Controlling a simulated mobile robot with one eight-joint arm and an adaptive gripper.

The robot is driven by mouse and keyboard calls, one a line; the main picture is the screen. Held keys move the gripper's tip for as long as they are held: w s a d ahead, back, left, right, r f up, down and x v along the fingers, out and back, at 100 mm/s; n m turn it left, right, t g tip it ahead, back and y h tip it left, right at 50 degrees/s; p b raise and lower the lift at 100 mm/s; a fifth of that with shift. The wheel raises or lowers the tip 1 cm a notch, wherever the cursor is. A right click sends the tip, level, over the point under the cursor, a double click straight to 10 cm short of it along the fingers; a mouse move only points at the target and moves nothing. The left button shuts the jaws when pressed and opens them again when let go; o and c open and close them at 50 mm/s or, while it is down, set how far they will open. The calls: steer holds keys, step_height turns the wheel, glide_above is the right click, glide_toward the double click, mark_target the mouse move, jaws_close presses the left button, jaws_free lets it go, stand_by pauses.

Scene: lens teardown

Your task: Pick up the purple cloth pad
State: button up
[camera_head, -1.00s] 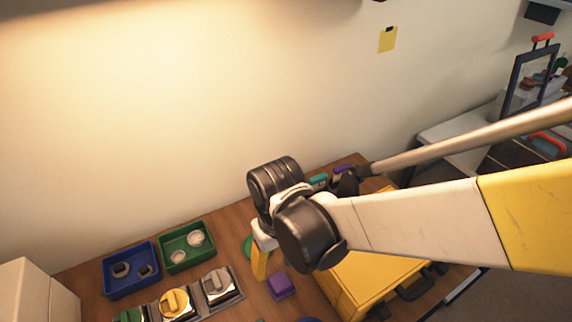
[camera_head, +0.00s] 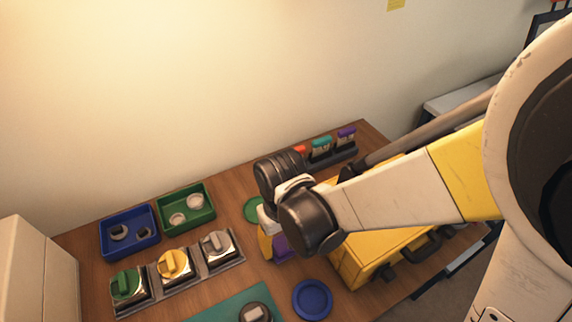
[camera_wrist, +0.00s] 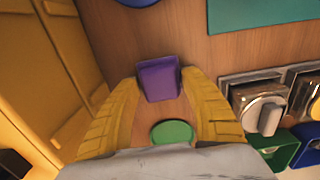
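The purple cloth pad (camera_head: 281,248) is a small block-like purple piece on the wooden table, partly hidden behind my gripper in the head view. In the wrist view the pad (camera_wrist: 158,80) shows ahead, between my two yellow fingertips. My gripper (camera_wrist: 160,76) is open, with one finger on each side of the pad. A gap seems to show beside the pad; I cannot tell whether either finger touches it. In the head view my gripper (camera_head: 268,248) points down at the pad.
The yellow case (camera_head: 365,262) stands close on the right. A green disc (camera_head: 253,208) lies behind the pad and a blue round dish (camera_head: 312,299) in front. A row of metal holders (camera_head: 180,270), a blue tray (camera_head: 130,250) and a green tray (camera_head: 208,222) are at left.

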mark_target(282, 243)
steer(key=c, duration=0.7)
steer(key=shift+c, duration=0.2)
step_height(282, 243, up, 10)
steer(key=p, duration=0.4)
steer(key=shift+p, duration=0.4)
steer(key=o, duration=0.4)
steer(key=shift+c, duration=1.4)
